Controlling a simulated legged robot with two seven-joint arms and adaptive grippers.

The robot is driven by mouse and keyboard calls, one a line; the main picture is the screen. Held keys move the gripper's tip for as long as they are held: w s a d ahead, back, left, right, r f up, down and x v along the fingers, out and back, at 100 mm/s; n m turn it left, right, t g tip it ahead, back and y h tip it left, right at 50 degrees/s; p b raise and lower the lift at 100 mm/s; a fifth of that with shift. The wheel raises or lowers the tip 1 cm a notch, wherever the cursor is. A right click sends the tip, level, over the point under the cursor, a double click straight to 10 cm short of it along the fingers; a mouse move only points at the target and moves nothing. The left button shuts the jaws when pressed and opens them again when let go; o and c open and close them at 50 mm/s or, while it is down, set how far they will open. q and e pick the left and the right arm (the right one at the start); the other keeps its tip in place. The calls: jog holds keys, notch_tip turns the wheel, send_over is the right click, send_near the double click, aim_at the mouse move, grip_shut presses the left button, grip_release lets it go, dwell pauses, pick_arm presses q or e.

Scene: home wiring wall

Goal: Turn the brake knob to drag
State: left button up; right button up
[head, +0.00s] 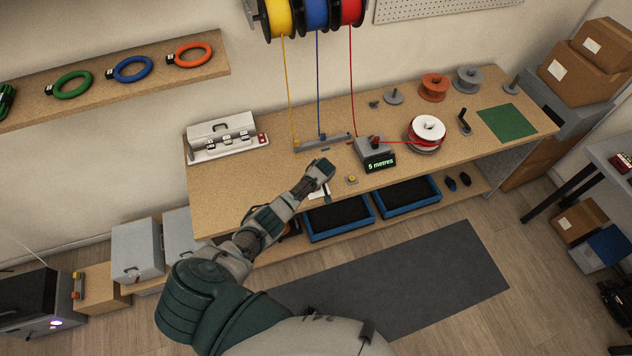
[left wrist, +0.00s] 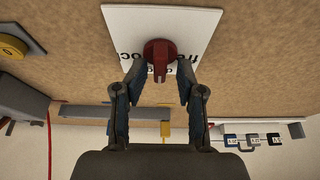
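The brake knob (left wrist: 160,54) is dark red, with a short bar handle pointing down in the left wrist view. It sits on a white plate (left wrist: 120,22) with black lettering: part of "free" shows to the right and "loc" to the left. A word below is partly hidden by the handle. My left gripper (left wrist: 159,70) is open, with one finger on each side of the handle and visible gaps to it. In the head view my left gripper (head: 325,187) is at the bench's front edge, largely covering the plate. My right gripper is not in view.
A yellow button (head: 351,179) stands beside the plate. A grey counter reading "5 metres" (head: 380,162) and a red-wound spool (head: 427,130) are farther right.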

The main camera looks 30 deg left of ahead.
pick_arm(q)
jog(key=shift+r, duration=0.15)
jog(key=v, duration=1.1)
jog(key=shift+r, duration=0.25)
jog(key=shift+s+d, duration=0.1)
